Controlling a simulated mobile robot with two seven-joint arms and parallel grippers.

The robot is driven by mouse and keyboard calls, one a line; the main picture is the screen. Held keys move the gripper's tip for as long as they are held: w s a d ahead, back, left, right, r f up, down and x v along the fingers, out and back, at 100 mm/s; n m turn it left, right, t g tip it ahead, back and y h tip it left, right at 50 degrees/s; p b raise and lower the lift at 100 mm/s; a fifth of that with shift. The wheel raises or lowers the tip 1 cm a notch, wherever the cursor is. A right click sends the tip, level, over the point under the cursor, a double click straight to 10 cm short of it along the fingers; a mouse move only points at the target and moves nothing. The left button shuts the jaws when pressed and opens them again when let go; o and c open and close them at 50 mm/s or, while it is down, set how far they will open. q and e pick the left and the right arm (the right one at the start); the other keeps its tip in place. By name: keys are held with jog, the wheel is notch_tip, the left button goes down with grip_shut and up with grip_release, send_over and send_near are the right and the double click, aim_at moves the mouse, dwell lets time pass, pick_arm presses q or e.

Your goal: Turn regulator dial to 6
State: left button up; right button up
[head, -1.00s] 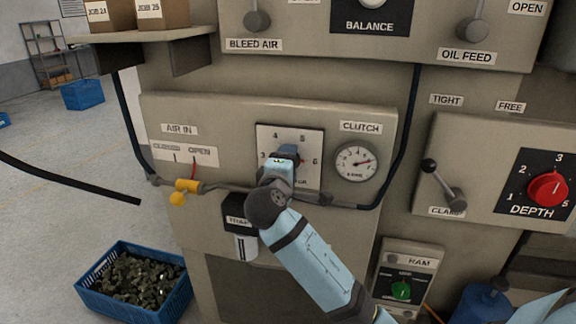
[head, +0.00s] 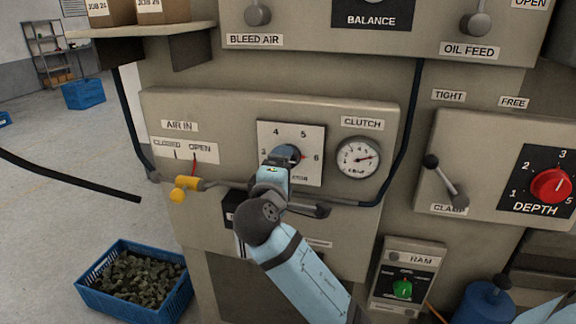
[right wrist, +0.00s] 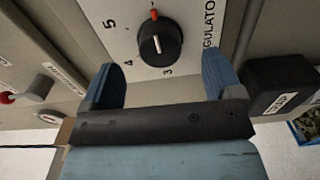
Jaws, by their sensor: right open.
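The regulator dial is a round knob (head: 286,152) on a white numbered plate (head: 268,131), and its upper part shows above my right gripper in the head view. Its red pointer is on the right, toward the 6. In the right wrist view the black knob (right wrist: 160,44) has a white line and an orange-red tip pointing up, past the visible 3, 4 and 5. My right gripper (head: 277,162) is in front of the dial's lower part. Its two blue fingers (right wrist: 160,68) are spread apart, with nothing between them, short of the knob. My left gripper is not in view.
A gauge (head: 358,157) sits right of the plate. A yellow valve handle (head: 184,187) and pipe run below left. A black lever (head: 445,180) and red depth dial (head: 550,185) are on the right. A blue crate (head: 128,305) stands on the floor.

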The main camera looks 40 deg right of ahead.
jog(key=b+v, duration=0.1)
jog(key=v, duration=0.8)
jog(key=shift+d, duration=0.1)
jog(key=a+f+n+t+y+p, duration=0.15)
jog(key=f+y, duration=0.35)
jog(key=f, duration=0.6)
jog(key=a+f+n+y, duration=0.1)
jog(key=a+f+y, duration=0.3)
jog(key=f, duration=0.6)
jog(key=s+a+f+m+g+y+p, duration=0.1)
jog(key=s+f+m+y, duration=0.6)
jog(key=s+f, duration=1.1)
jog(key=shift+a+g+y+p, duration=0.35)
jog(key=shift+g+y+p, duration=0.15)
jog(key=shift+g+p, duration=0.1)
jog(key=shift+m, duration=0.25)
